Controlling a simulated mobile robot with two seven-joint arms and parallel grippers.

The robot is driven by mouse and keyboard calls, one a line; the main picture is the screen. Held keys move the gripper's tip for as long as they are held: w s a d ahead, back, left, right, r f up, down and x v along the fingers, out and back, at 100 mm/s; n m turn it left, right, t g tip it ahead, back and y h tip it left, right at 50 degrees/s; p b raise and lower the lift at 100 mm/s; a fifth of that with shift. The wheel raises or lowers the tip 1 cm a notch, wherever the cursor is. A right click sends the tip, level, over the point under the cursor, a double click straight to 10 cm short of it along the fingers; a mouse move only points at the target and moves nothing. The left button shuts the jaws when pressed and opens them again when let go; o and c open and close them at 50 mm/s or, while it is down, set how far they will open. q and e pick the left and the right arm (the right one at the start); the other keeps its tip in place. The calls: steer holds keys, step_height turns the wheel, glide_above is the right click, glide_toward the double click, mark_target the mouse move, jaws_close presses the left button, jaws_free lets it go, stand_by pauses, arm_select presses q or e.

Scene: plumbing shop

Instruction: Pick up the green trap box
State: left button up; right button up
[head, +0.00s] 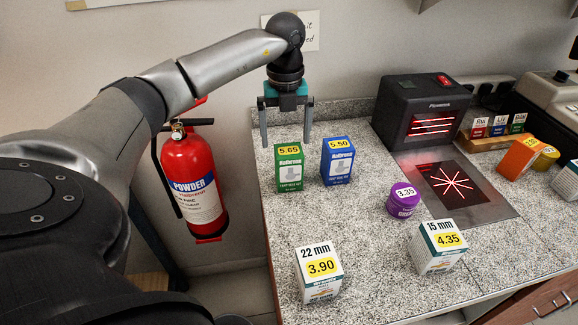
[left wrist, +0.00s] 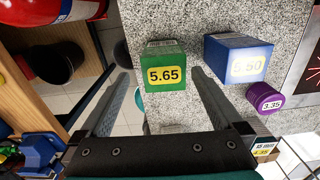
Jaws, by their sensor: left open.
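The green trap box (head: 289,168) stands upright near the left back part of the counter, with a yellow 5.65 label. It also shows in the left wrist view (left wrist: 166,72), between and beyond my finger tips. My left gripper (head: 287,143) is open and empty, pointing down above and behind the green box in the head view. Its fingers (left wrist: 155,92) lie to either side of the box in the wrist view. I cannot tell whether they touch it. A blue box (head: 338,161) with a 5.50 label stands close to its right. My right gripper is not in view.
A purple tub (head: 403,200) and white boxes marked 3.90 (head: 319,273) and 4.35 (head: 437,247) stand on the speckled counter (head: 375,275). A black scanner (head: 420,108) stands at the back. A red fire extinguisher (head: 193,180) is left of the counter edge.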

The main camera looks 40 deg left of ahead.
mark_target(289, 151)
arm_select(q)
step_height(289, 151, down, 3)
steer(key=shift+r, duration=0.15)
steer(key=f, duration=0.2)
steer(key=d+f, duration=0.1)
steer(key=f, duration=0.1)
steer(key=shift+s+f, duration=0.1)
steer(key=shift+f, duration=0.45)
steer(key=shift+r, duration=0.1)
steer(key=c, duration=1.5)
